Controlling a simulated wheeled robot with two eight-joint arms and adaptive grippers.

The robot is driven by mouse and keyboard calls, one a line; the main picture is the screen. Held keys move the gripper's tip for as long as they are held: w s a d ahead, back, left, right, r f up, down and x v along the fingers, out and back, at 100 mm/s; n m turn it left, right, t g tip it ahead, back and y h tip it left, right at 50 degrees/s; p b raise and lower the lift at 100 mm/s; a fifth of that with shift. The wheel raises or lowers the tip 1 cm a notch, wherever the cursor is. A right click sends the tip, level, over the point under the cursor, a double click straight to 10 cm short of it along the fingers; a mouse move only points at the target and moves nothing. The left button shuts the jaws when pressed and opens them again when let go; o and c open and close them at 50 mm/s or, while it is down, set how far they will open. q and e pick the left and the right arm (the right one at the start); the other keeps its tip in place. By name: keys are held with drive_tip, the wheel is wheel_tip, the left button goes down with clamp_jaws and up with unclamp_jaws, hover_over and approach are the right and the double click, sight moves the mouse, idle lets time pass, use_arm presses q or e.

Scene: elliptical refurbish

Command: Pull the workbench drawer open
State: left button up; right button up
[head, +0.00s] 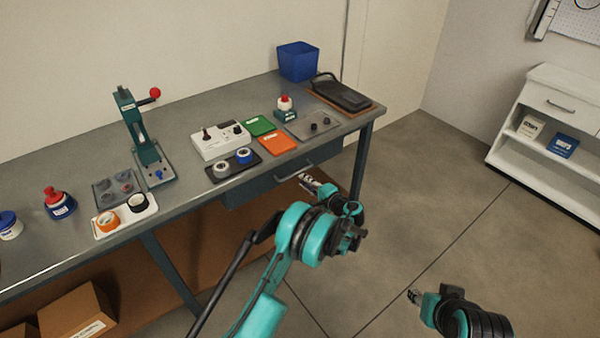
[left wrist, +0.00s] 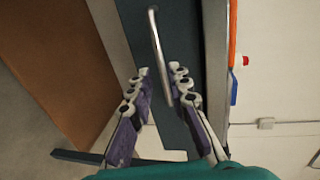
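The workbench (head: 80,248) has a dark drawer (head: 240,191) under its top, near the right end. The drawer front looks close under the bench edge, with no visible gap. Its metal bar handle (head: 296,171) shows also in the left wrist view (left wrist: 157,45). My left gripper (head: 310,181) is just in front of the handle. In the left wrist view its fingers (left wrist: 160,72) are apart, and the handle runs between the tips in the picture; contact is not visible. My right gripper (head: 413,296) is over the floor, away from the bench, too small to read.
On the bench stand a green press (head: 145,140), a white switch box (head: 220,141), green and orange trays, tape rolls and a blue bin (head: 298,62). A cardboard box (head: 78,313) is below. A white shelf unit (head: 550,130) stands at right. The floor between is clear.

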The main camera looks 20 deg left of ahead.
sight(294, 174)
use_arm(q)
drive_tip(key=b+x, duration=0.2)
drive_tip(key=x, duration=0.5)
drive_tip(key=shift+a, duration=0.2)
clamp_jaws()
